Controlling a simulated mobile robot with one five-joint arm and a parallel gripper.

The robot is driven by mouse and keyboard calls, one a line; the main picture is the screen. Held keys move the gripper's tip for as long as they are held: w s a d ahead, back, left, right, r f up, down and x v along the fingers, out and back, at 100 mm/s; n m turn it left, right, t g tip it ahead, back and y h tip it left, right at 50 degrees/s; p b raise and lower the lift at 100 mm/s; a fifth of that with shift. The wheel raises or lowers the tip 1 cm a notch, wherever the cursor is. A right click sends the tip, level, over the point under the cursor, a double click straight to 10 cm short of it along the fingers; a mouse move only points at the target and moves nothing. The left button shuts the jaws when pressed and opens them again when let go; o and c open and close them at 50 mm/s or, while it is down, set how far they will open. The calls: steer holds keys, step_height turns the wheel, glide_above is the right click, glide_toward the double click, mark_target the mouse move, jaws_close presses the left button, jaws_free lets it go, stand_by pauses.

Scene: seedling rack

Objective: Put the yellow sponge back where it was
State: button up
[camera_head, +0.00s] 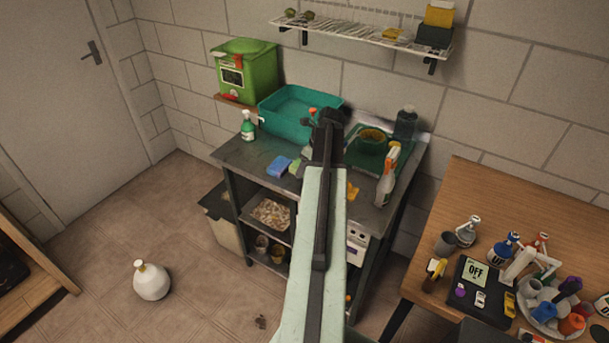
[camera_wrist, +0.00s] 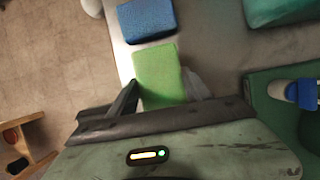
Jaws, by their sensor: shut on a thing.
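A lime-green sponge (camera_wrist: 160,72) sits between the fingers of my gripper (camera_wrist: 162,84) in the wrist view, and my gripper is shut on it. It is over the workbench's left front edge; I cannot tell whether it touches the top. In the head view a bit of the green sponge (camera_head: 296,167) shows left of my arm, which hides the gripper's fingertips. A blue sponge (camera_wrist: 147,19) lies just beyond it, also seen in the head view (camera_head: 279,165). A small flat yellow thing (camera_head: 392,34) lies on the wall shelf; I cannot tell if it is a sponge.
The dark workbench (camera_head: 237,160) holds a teal tub (camera_head: 297,108), a green spray bottle (camera_head: 248,126), a white-orange spray bottle (camera_head: 387,178) and a yellow-orange thing (camera_head: 352,191). A wire shelf (camera_head: 350,33) hangs above. A cluttered wooden table (camera_head: 465,190) stands at right.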

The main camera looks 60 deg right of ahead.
step_height(320, 180, down, 4)
steer(key=b, duration=0.3)
steer(key=shift+d+b, duration=0.1)
steer(key=shift+b, duration=0.2)
steer(key=shift+r, duration=0.2)
steer(key=shift+f, duration=0.1)
steer(key=o, duration=1.3)
steer(key=p+v, duration=0.5)
steer(key=v, duration=0.1)
steer(key=p+v, duration=0.5)
steer(key=p, duration=0.1)
steer(key=shift+r, duration=0.45)
steer(key=shift+s+r+p, duration=0.15)
steer(key=shift+s+p, duration=0.05)
steer(key=shift+p, duration=0.1)
